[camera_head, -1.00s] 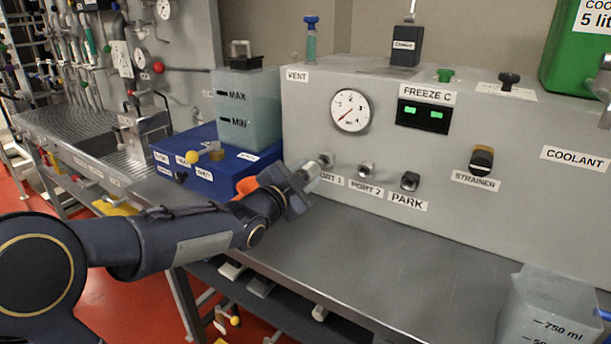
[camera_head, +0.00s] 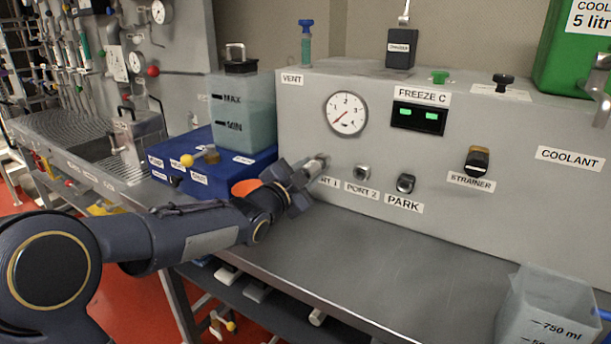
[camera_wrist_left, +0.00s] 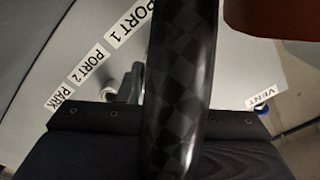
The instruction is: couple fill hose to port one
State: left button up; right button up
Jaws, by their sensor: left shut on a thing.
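My left gripper (camera_head: 300,186) is at port 1 on the front of the grey panel (camera_head: 480,215). It is shut on the fill hose (camera_wrist_left: 180,80), a thick dark patterned hose that crosses the left wrist view from top to bottom. A metal coupling (camera_head: 315,163) shows just past the fingers, against or close to port 1; I cannot tell whether it is seated. The PORT 1 label (camera_wrist_left: 130,22) is partly covered by my gripper in the head view. Port 2 (camera_head: 361,172) and the park fitting (camera_head: 405,183) are bare. My right gripper is not in view.
A blue box (camera_head: 215,160) and a coolant tank (camera_head: 243,105) with MAX and MIN marks stand left of my gripper. A strainer knob (camera_head: 477,162) is on the panel. A measuring jug (camera_head: 545,305) stands at the bench's right front. The bench (camera_head: 370,265) between is clear.

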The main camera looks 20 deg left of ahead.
pick_arm(q)
jog(key=shift+w+d, duration=0.1)
jog(key=shift+w, duration=0.45)
jog(key=o, duration=1.2)
jog(key=shift+c, duration=0.2)
jog(key=shift+s, duration=0.15)
jog(key=s+a, duration=0.1)
jog(key=s, duration=0.6)
jog(key=shift+s, duration=0.3)
